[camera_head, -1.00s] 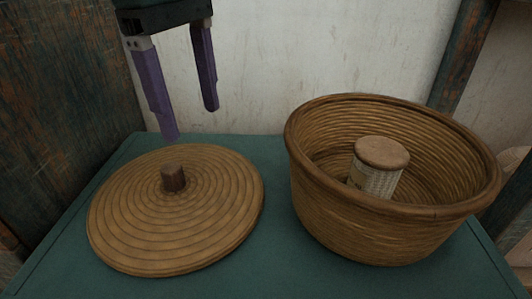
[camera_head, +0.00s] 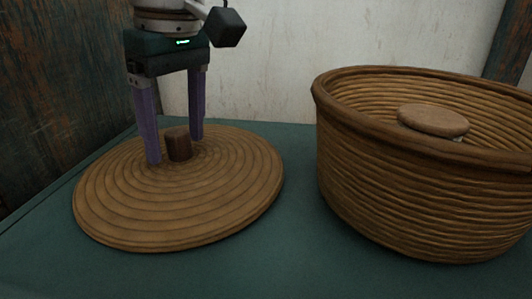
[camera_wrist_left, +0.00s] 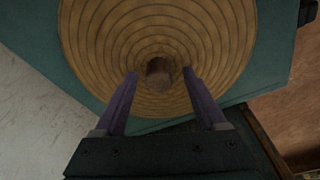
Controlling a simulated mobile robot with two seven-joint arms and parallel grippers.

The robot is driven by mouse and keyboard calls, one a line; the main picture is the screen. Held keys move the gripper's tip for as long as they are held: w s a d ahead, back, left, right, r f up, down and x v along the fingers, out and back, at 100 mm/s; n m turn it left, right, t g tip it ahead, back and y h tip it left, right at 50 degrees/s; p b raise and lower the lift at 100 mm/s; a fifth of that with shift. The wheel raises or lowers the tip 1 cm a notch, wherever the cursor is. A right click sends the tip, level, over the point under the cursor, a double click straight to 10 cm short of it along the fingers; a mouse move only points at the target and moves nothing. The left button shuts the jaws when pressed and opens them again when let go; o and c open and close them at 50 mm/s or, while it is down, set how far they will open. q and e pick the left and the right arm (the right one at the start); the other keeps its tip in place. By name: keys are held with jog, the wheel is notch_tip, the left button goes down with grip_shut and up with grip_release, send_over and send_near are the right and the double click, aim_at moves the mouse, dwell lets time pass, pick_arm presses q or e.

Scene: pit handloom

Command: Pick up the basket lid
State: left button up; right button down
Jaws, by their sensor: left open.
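The round woven basket lid (camera_head: 118,208) lies flat on the green surface, at the left of the head view. Its short dark wooden knob (camera_head: 179,143) stands up at its middle. My left gripper (camera_head: 176,150) is open and points down over the lid, with its purple fingers on either side of the knob. In the left wrist view the lid (camera_wrist_left: 200,40) fills the upper middle, and its knob (camera_wrist_left: 159,72) shows between and just beyond the open fingertips (camera_wrist_left: 161,79). I cannot tell whether a finger touches the lid. My right gripper is not in view.
The woven basket (camera_head: 420,195) stands open to the right of the lid, with a gap between them. A jar-like thing with a round brown top (camera_head: 433,119) is inside it. A pale wall (camera_head: 290,60) rises behind, and a dark wooden panel (camera_head: 60,80) stands at the left.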

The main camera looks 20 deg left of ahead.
pick_arm(q)
jog(key=shift+f, duration=0.25)
jog(key=shift+c, duration=0.8)
grip_shut()
